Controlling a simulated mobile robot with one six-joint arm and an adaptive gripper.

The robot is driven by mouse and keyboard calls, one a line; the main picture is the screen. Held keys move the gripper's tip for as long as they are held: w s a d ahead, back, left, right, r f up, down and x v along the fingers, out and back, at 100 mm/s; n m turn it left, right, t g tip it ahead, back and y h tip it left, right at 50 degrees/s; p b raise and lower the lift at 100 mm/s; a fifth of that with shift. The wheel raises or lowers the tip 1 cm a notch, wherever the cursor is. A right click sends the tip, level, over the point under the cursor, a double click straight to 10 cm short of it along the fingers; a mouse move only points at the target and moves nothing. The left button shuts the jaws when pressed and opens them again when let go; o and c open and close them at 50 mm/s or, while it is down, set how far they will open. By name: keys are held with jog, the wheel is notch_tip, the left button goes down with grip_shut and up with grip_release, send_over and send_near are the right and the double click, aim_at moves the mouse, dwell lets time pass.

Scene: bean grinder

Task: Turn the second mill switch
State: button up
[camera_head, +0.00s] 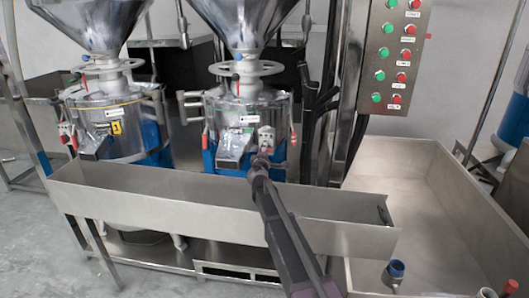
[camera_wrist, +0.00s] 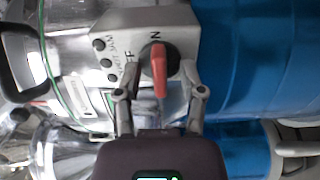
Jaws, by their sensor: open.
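The second mill (camera_head: 245,108) is the steel and blue machine at the centre of the head view, under a large hopper. A small switch box (camera_head: 266,137) is on its front right, and it also shows in the wrist view (camera_wrist: 125,50). Its rotary switch (camera_wrist: 159,72) has a red handle on a black round base, pointing down in the wrist picture, with "ON" lettering beside it. My gripper (camera_wrist: 159,94) is open, with one finger on each side of the red handle and visible gaps to both. In the head view my gripper (camera_head: 260,160) is just below the box.
A long steel trough (camera_head: 150,200) runs in front of both mills, below my arm. The first mill (camera_head: 110,115) stands to the left. A panel of green and red buttons (camera_head: 395,60) is at upper right. A wide steel bin (camera_head: 420,175) lies to the right.

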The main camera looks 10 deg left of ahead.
jog(key=shift+c, duration=0.2)
grip_shut()
jog(key=shift+n, duration=0.4)
jog(key=n, duration=0.8)
jog(key=shift+w+n, duration=0.1)
jog(key=shift+n, duration=0.2)
jog(key=n, duration=0.4)
jog(key=shift+n, duration=2.3)
